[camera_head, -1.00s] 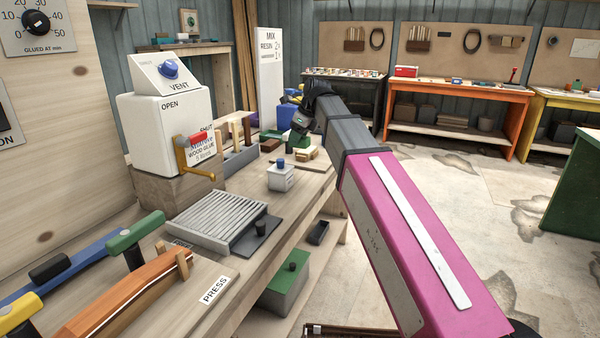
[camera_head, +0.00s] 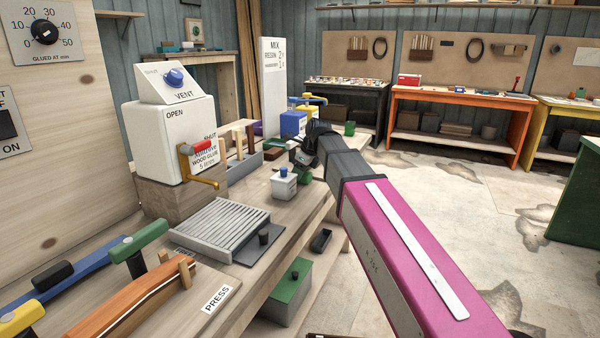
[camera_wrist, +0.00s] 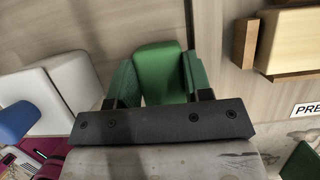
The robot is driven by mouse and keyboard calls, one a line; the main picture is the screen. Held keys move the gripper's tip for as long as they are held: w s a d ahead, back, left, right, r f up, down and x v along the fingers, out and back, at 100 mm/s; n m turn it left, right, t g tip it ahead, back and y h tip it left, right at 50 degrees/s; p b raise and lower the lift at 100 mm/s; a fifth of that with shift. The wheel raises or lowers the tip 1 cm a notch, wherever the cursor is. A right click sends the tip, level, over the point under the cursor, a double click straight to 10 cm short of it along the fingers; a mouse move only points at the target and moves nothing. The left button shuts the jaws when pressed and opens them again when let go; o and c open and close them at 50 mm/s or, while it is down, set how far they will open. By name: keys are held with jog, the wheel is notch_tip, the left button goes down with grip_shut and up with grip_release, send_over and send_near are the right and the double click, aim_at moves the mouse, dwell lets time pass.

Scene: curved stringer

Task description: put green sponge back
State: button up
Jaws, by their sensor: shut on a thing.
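The green sponge (camera_wrist: 158,72) is between the two fingers of my gripper (camera_wrist: 160,85) in the wrist view, and the gripper is shut on it. In the head view my gripper (camera_head: 302,166) is low over the far part of the long workbench, with a bit of the green sponge (camera_head: 304,177) showing beneath it. A white pot with a blue knob (camera_head: 284,187) stands just in front and to the left; it also shows at the left of the wrist view (camera_wrist: 50,90). Whether the sponge touches the bench cannot be told.
The workbench (camera_head: 225,272) holds a ribbed grey rack (camera_head: 222,227), a white glue dispenser (camera_head: 170,140) and clamps at the near left. A pale wooden block (camera_wrist: 290,42) lies right of the sponge in the wrist view. A blue container (camera_head: 292,123) stands behind the gripper.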

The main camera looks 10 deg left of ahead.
jog(key=shift+f, duration=0.1)
jog(key=o, duration=0.7)
jog(key=v, duration=1.2)
jog(key=shift+s, duration=0.1)
